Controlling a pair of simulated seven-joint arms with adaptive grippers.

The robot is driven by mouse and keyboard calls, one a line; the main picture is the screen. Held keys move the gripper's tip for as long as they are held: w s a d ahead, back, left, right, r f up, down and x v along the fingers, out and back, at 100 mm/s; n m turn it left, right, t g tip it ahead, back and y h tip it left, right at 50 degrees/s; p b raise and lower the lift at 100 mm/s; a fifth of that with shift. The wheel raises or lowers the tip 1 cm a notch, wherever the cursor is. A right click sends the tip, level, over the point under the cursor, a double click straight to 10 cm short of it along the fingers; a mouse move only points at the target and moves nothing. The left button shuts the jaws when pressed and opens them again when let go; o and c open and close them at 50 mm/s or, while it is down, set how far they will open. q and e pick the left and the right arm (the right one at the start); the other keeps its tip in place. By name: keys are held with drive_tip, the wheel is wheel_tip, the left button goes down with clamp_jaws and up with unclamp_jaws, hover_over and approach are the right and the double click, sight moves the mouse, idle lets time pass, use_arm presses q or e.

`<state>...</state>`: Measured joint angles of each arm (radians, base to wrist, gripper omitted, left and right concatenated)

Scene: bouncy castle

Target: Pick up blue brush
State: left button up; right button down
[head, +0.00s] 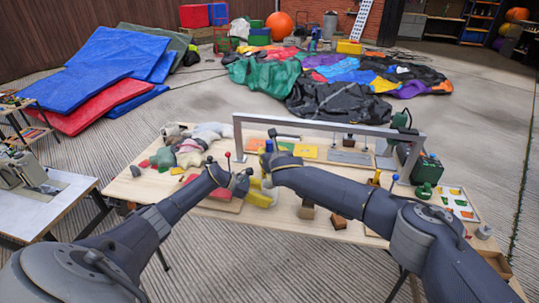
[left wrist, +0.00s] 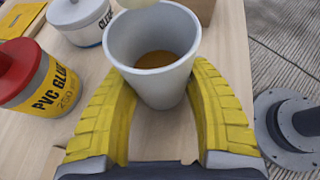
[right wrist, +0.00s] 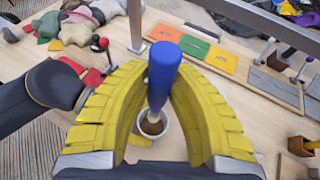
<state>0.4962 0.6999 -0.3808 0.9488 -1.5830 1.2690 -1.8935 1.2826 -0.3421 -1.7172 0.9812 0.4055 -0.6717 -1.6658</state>
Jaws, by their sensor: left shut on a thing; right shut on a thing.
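The blue brush (right wrist: 163,72) is between the yellow fingers of my right gripper (right wrist: 160,85), which is shut on its handle. Its blue end also shows in the head view (head: 269,146). A pale grey cup (left wrist: 152,85) with brown stuff inside is held between the yellow fingers of my left gripper (left wrist: 165,95). In the right wrist view the cup (right wrist: 164,128) appears below the brush; the brush's lower end is over or in its mouth, I cannot tell which. In the head view the two grippers are close together above the wooden table (head: 285,225).
Glue tins stand near the cup: a red-lidded one (left wrist: 28,80) and a white one (left wrist: 80,22). A grey metal frame (head: 330,125) spans the table behind my grippers. Coloured patches (right wrist: 195,50) lie on the board. A green machine (head: 420,168) stands at right.

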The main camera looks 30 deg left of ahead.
drive_tip(key=shift+r, duration=0.15)
drive_tip(key=shift+r, duration=1.25)
use_arm(q)
drive_tip(key=o, duration=0.9)
drive_tip(key=shift+o, duration=0.2)
